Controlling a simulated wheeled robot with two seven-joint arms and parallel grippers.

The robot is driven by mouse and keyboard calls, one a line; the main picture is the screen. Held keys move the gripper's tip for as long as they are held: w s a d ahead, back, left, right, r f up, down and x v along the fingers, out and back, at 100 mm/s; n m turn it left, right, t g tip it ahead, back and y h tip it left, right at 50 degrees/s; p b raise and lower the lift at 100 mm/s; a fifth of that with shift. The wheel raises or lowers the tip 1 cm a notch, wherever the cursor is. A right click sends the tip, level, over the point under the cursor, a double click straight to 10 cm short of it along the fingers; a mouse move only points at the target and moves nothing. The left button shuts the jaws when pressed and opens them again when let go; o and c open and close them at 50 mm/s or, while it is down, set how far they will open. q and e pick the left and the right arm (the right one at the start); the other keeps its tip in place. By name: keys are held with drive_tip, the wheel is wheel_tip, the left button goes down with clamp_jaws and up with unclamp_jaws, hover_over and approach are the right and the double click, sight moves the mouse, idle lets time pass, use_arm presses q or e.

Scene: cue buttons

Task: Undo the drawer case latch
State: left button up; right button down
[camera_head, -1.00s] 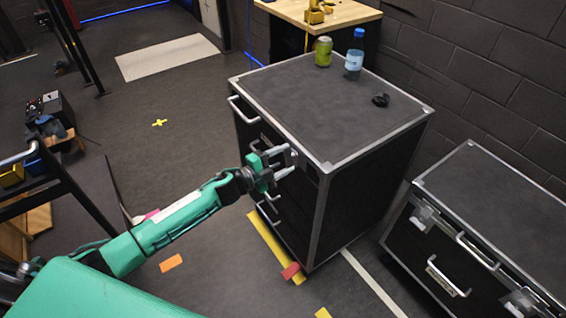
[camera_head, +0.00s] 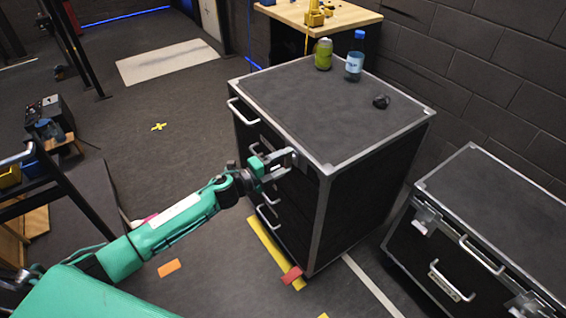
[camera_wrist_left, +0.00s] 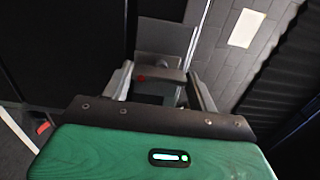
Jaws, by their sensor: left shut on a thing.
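The black drawer case (camera_head: 372,185) with silver edges stands at the centre of the head view, with several pale drawer handles on its left front face. My left gripper (camera_head: 280,160) is at the upper part of that face, shut on the latch. The fingers and the latch overlap in the head view, so the latch's exact position cannot be told. In the left wrist view the fingers (camera_wrist_left: 152,85) close around a grey metal part with a flat plate (camera_wrist_left: 165,36) behind it. My right gripper is not in view.
A green can (camera_head: 323,54), a blue-capped bottle (camera_head: 355,56) and a small black object (camera_head: 381,101) stand on the case top. A second black case (camera_head: 490,235) is at the right. A wooden-topped table (camera_head: 335,13) stands behind. Open floor lies left of the drawer case.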

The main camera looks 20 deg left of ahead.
use_arm(q)
drive_tip(key=shift+f, duration=0.1)
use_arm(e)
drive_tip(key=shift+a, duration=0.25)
use_arm(q)
drive_tip(key=o, duration=0.9)
drive_tip(key=shift+o, duration=0.2)
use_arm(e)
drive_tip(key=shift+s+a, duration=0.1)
use_arm(q)
drive_tip(key=b+v, duration=0.2)
drive_tip(key=v, duration=1.2)
drive_tip(key=shift+b, duration=0.3)
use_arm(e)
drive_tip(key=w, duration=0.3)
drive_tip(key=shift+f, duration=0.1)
use_arm(q)
drive_tip(key=shift+w, duration=0.1)
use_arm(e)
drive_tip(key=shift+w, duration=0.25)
